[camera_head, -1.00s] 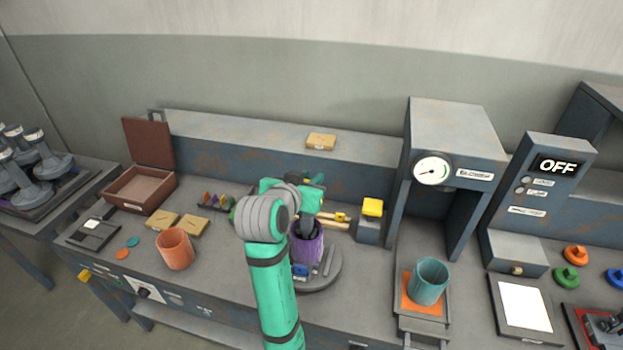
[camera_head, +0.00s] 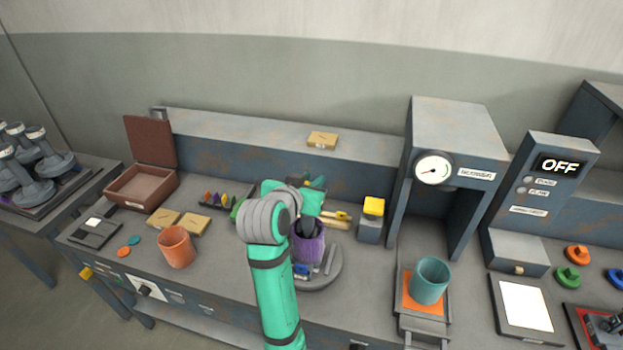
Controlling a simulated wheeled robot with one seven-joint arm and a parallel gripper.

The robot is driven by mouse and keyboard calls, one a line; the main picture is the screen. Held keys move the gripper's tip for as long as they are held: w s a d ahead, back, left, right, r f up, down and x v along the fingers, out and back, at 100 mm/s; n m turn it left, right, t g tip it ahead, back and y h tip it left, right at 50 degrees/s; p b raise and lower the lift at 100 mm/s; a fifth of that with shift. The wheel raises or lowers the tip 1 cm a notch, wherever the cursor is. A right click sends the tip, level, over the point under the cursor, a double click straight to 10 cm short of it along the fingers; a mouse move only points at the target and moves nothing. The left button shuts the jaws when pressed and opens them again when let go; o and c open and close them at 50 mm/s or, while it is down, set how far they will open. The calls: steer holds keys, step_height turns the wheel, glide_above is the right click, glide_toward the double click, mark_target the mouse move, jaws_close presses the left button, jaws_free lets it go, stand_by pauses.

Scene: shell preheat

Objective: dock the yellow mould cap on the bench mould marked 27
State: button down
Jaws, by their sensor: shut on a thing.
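My gripper (camera_head: 308,232) points down at the purple cup (camera_head: 309,248) and is shut, apparently on its rim; my arm hides part of the grip. The cup stands upright on or over a round grey disc (camera_head: 327,273) in the middle of the bench. A yellow block-like piece (camera_head: 374,206) sits on a small grey stand to the right of my gripper; I cannot tell whether it is the mould cap. Grey moulds with white labels (camera_head: 37,165) stand on the side table at the far left. No number 27 is legible anywhere.
An open brown box (camera_head: 142,188) and an orange cup (camera_head: 176,247) are on the left. A gauge housing (camera_head: 455,130) rises at right behind a teal cup (camera_head: 430,280). Orange (camera_head: 577,254), green (camera_head: 568,278) and blue (camera_head: 616,278) knobbed pieces lie far right. Wooden-handled tools (camera_head: 338,220) lie behind my gripper.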

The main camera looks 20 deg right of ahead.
steer(key=c, duration=1.8)
jaws_free()
steer(key=shift+s+a, duration=0.1)
steer(key=shift+v, duration=5.45)
steer(key=shift+r, duration=0.1)
